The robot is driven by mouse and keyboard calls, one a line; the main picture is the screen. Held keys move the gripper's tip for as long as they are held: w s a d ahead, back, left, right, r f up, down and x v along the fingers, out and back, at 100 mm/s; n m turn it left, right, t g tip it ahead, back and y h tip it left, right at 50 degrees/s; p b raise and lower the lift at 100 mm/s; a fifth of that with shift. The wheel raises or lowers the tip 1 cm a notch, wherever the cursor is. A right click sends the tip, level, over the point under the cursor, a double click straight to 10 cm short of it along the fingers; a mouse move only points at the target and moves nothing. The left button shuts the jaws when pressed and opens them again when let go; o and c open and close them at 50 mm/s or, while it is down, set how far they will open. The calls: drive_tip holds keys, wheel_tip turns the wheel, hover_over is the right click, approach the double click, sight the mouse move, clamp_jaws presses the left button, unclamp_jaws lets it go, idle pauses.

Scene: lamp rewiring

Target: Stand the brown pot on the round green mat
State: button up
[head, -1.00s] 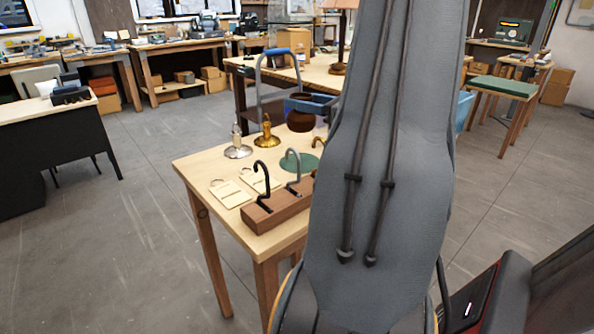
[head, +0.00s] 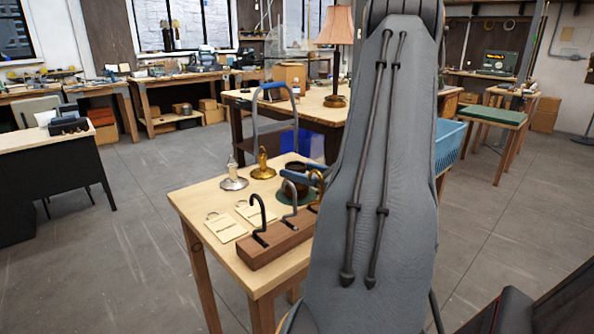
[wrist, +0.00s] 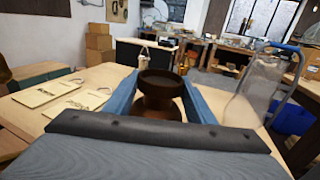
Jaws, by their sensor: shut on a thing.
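The brown pot (wrist: 160,105) is between the two blue fingers of my gripper (wrist: 160,78), which are shut on it. It looks upright in the wrist view. In the head view the pot (head: 296,187) shows as a dark shape low over the round green mat (head: 282,197), partly hidden by a blue finger and hooks. Whether its bottom touches the mat cannot be told. Much of the mat is hidden, and it is not clearly visible in the wrist view.
A brass candlestick-like piece (head: 263,165) and a silver one (head: 234,178) stand left of the pot. A wooden block (head: 275,242) with upright hooks is at the table's front, next to flat tags (head: 226,227). My arm hides the table's right side.

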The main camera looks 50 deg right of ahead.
drive_tip(key=shift+f, duration=0.15)
drive_tip(key=o, duration=1.3)
drive_tip(key=shift+s, duration=0.15)
drive_tip(key=b+v, duration=0.1)
drive_tip(key=v, duration=1)
drive_tip(key=shift+s+b, duration=0.35)
drive_tip(key=shift+s, duration=0.05)
